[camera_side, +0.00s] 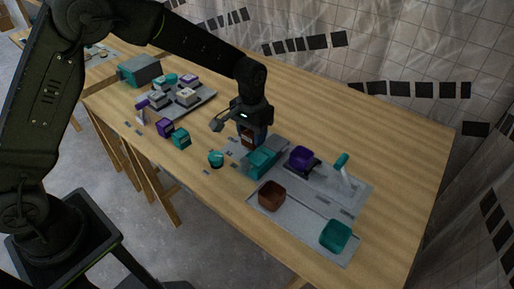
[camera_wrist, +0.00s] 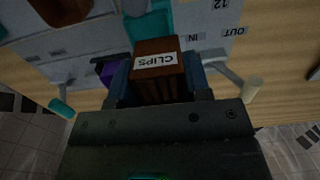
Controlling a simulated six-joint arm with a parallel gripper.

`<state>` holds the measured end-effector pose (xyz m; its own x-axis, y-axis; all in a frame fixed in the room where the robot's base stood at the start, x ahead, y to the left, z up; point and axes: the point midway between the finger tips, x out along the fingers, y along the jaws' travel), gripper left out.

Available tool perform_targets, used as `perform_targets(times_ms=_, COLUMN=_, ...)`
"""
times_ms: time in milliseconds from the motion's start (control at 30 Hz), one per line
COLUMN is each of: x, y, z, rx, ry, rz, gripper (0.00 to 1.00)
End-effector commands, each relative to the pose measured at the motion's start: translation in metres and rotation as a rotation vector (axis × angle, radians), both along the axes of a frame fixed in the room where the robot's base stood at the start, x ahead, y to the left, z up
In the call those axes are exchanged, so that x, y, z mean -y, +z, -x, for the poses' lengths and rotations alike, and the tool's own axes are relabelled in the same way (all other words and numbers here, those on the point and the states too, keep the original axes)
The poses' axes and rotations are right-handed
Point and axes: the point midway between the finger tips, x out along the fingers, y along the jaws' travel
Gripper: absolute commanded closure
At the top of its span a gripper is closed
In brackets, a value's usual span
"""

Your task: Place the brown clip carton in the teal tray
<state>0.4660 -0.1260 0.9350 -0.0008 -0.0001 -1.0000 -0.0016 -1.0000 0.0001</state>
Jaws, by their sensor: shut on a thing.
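The brown clip carton (camera_side: 246,143) hangs upright in my gripper (camera_side: 250,136) above the near-left end of the grey panel. In the wrist view the carton (camera_wrist: 155,70), labelled CLIPS, is between the two fingers of my gripper (camera_wrist: 160,82), which are shut on it. The teal tray (camera_side: 335,235) stands at the near right corner of the panel, well to the right of the gripper, and looks empty. I do not make it out in the wrist view.
A brown tray (camera_side: 271,196) and a purple tray (camera_side: 300,157) share the panel, with a teal block-like unit (camera_side: 262,162) just below the gripper. A teal-topped lever (camera_side: 342,161) rises at the panel's back. Small teal and purple items sit left. The table's right end is clear.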

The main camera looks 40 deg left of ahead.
Motion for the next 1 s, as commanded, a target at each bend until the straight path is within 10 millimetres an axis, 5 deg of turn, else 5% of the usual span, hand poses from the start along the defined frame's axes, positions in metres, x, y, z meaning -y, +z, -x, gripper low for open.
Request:
perform_targets(times_ms=267, x=0.015, y=-0.015, z=-0.004, rx=0.0, ry=0.002, rz=0.0, gripper=0.8)
perform_targets(times_ms=500, x=0.014, y=-0.047, z=-0.003, rx=-0.002, ry=0.002, rz=0.0, gripper=0.8)
perform_targets(times_ms=900, x=0.014, y=-0.052, z=-0.004, rx=0.001, ry=0.002, rz=0.0, gripper=0.8)
perform_targets(times_ms=933, x=0.014, y=-0.052, z=-0.004, rx=0.002, ry=0.002, rz=0.0, gripper=0.53)
perform_targets(times_ms=1000, x=0.014, y=-0.051, z=-0.004, rx=0.002, ry=0.002, rz=0.0, gripper=0.46)
